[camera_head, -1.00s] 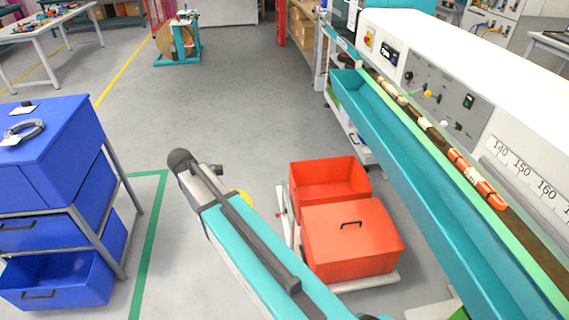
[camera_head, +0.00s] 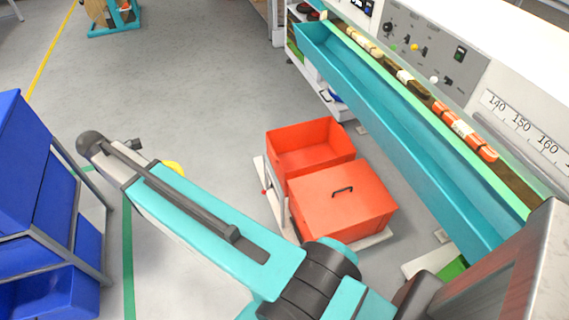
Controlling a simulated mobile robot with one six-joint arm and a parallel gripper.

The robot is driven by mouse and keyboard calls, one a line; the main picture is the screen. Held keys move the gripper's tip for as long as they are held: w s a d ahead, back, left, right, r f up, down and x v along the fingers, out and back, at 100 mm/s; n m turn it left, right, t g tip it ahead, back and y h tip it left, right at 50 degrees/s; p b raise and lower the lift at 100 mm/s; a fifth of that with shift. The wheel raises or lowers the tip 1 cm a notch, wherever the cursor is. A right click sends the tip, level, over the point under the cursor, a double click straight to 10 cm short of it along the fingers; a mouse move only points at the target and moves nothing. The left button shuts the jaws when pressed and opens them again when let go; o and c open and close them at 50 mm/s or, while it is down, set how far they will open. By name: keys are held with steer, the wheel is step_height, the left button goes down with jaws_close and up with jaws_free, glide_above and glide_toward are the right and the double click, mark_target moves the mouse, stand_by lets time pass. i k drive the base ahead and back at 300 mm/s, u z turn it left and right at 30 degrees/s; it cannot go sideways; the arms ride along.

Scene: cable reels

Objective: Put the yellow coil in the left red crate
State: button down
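A small yellow piece (camera_head: 173,167) shows just behind my teal arm; it may be part of the yellow coil, but the arm hides most of it. Two red crates stand on a low trolley right of my arm. The farther and more left crate (camera_head: 292,168) is open on top and its visible inside looks empty. The nearer and more right crate (camera_head: 357,226) has a closed top with a dark handle. My gripper is not visible; only the arm's links and dark joints show.
A blue drawer cabinet (camera_head: 50,190) stands at the left edge. A long teal trough (camera_head: 385,125) on the machine runs along the right, close to the crates. The grey floor (camera_head: 200,75) beyond the crates is clear.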

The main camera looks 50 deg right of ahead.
mark_target(309, 155)
steer(key=z, duration=0.05)
steer(key=i, duration=2.2)
steer(key=z, duration=0.85)
steer(key=i, duration=0.65)
steer(key=z, duration=0.5)
steer(key=i, duration=0.65)
steer(key=z, duration=0.25)
